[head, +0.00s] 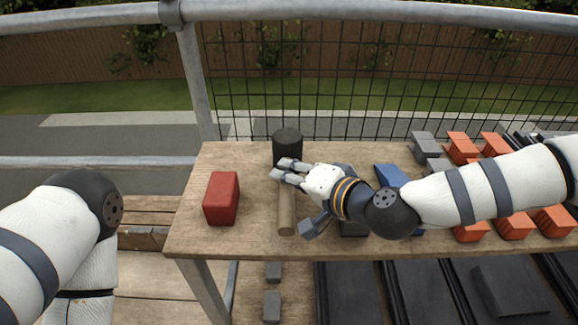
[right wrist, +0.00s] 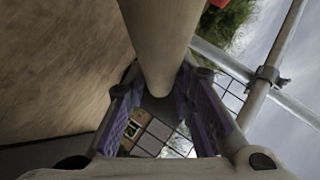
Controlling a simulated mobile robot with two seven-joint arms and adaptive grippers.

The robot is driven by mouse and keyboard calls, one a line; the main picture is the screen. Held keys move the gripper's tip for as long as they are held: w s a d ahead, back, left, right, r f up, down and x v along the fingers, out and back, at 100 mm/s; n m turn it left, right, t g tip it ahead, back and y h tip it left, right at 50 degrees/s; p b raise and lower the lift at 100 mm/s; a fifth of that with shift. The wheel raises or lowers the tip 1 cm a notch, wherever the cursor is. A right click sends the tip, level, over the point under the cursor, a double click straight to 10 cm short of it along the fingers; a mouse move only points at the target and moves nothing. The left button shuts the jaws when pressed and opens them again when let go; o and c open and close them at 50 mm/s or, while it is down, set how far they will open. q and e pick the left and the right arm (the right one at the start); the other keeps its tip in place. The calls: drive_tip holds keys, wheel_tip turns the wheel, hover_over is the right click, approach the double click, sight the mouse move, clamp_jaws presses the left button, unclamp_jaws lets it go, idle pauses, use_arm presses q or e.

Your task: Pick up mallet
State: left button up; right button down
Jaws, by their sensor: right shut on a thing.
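The mallet lies along the wooden table, with its black head (head: 287,145) at the far edge and its pale wooden handle (head: 286,215) pointing toward me. My right gripper (head: 284,172) comes from the right and is shut on the handle just below the head. In the right wrist view the handle (right wrist: 158,45) runs between the purple finger pads of the right gripper (right wrist: 157,105). I cannot tell whether the mallet is clear of the tabletop. My left arm shows at the left, but its gripper is out of view.
A red block (head: 221,198) stands on the table (head: 255,240) left of the mallet. A blue block (head: 390,175) is behind my right arm. Several orange tiles (head: 462,147) and grey pieces (head: 426,146) fill the right side. A railing with mesh (head: 350,75) stands behind.

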wheel_tip(320, 180, up, 4)
drive_tip(key=shift+w+f+p, duration=0.1)
drive_tip(key=shift+p, duration=0.3)
use_arm(q)
drive_tip(key=w+r+t+p, duration=0.1)
drive_tip(key=w+r+p, duration=0.2)
drive_tip(key=w+r, duration=0.1)
drive_tip(key=shift+w+r+t, duration=0.4)
drive_tip(key=shift+r, duration=0.15)
use_arm(e)
drive_tip(key=s+d+r, duration=0.8)
drive_tip(key=d+r, duration=0.1)
drive_tip(key=d, duration=0.2)
drive_tip(key=shift+s+d+r, duration=0.15)
drive_tip(key=shift+s+r, duration=0.05)
drive_tip(key=shift+s, duration=0.05)
